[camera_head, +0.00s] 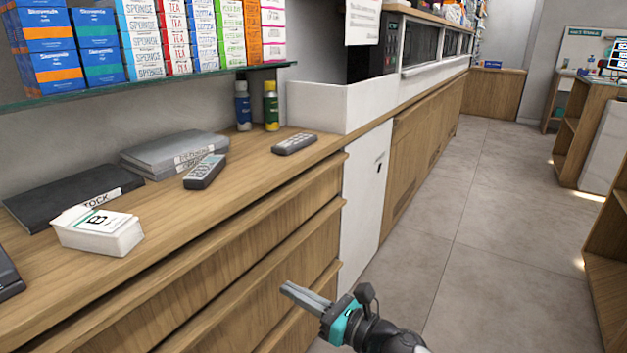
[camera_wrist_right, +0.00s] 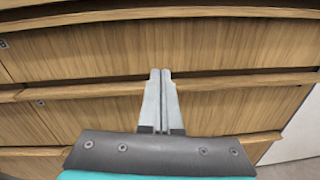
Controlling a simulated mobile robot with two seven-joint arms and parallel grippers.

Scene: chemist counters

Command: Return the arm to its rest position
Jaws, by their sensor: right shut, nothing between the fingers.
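My right gripper (camera_head: 287,288) is low in front of the wooden drawers (camera_head: 245,280), below the counter top, in the head view. Its two grey fingers point left toward the drawer fronts. In the right wrist view the fingers (camera_wrist_right: 161,73) lie side by side, shut with nothing between them. Drawer fronts (camera_wrist_right: 90,52) and their ledges fill the view behind the fingertips. I cannot tell whether the tips touch the wood. My left gripper is not in view.
The wooden counter (camera_head: 235,188) carries a white box (camera_head: 98,232), a black binder (camera_head: 75,193), grey binders (camera_head: 172,150), two remote-like devices (camera_head: 205,171) and two bottles. A glass shelf of boxes hangs above. Tiled floor (camera_head: 470,240) to the right is clear; wooden shelving (camera_head: 610,270) stands at the right edge.

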